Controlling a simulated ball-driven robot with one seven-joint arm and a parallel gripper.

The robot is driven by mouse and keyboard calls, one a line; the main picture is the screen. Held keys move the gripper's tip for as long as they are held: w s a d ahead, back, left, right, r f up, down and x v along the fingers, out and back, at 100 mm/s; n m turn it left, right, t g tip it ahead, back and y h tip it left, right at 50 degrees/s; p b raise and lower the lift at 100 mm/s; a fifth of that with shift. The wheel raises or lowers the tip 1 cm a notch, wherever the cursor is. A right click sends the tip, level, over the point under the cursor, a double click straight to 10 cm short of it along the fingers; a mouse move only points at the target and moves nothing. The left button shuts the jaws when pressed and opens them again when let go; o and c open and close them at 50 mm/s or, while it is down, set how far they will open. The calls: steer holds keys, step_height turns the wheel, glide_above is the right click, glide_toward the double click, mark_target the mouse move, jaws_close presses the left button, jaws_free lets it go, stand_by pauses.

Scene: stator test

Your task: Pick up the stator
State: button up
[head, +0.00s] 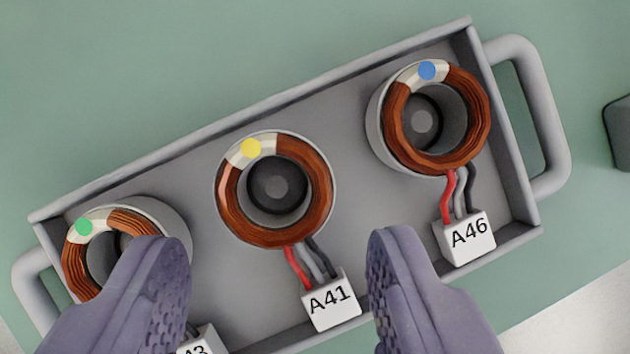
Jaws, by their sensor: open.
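A grey tray (345,110) holds three stators with copper windings, each with wires to a white labelled connector. The middle stator (318,190) has a yellow dot and connector A41 (331,301). The right stator (480,105) has a blue dot and connector A46 (467,238). The left stator (75,260) has a green dot; a finger hides part of it, and its label (197,343) shows only partly. My gripper (280,265) is open, with purple fingers apart at the lower part of the view. The middle stator shows above the gap between them, and nothing is held.
The tray has raised walls and a handle at each end, the right one (550,125) fully in view. The green table surface (130,80) is clear behind the tray. A dark object (619,132) is cut off at the right edge.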

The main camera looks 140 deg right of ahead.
mark_target(275, 179)
steer(key=b+x, duration=0.2)
steer(key=x, duration=0.3)
steer(key=shift+a, duration=0.1)
steer(key=shift+r, duration=0.1)
steer(key=c, duration=0.8)
steer(key=shift+r, duration=0.15)
